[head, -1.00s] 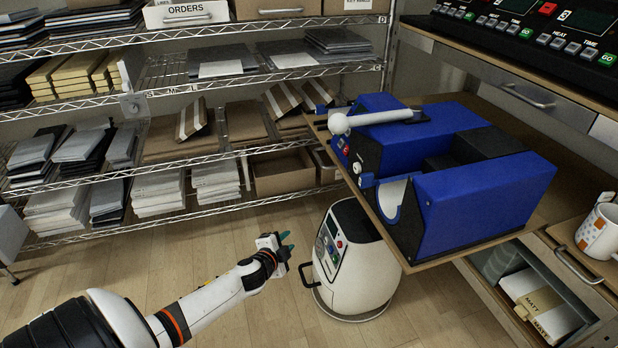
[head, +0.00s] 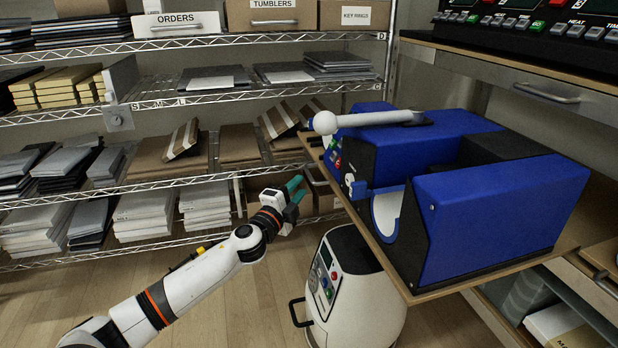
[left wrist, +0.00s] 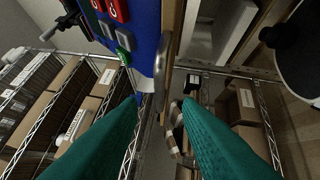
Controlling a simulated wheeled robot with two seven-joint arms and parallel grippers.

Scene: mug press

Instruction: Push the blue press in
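The blue press (head: 500,215) sits on a wooden board that sticks out at the right in the head view. Its white-knobbed lever (head: 365,120) lies across the top, and a curved white mug holder shows at its front. In the left wrist view the press's blue panel (left wrist: 147,30) with red and green buttons is at the top. My left gripper (head: 298,192) has teal fingertips, is open and empty, and is left of the press, apart from it. In the left wrist view its teal fingers stand apart with nothing between them. My right gripper is not in view.
The board (head: 425,293) carries the press, its edge near my left gripper. A white floor machine (head: 350,285) stands below. Wire shelves (head: 190,180) with boxes and stacks fill the back left. Floor at the lower left is open.

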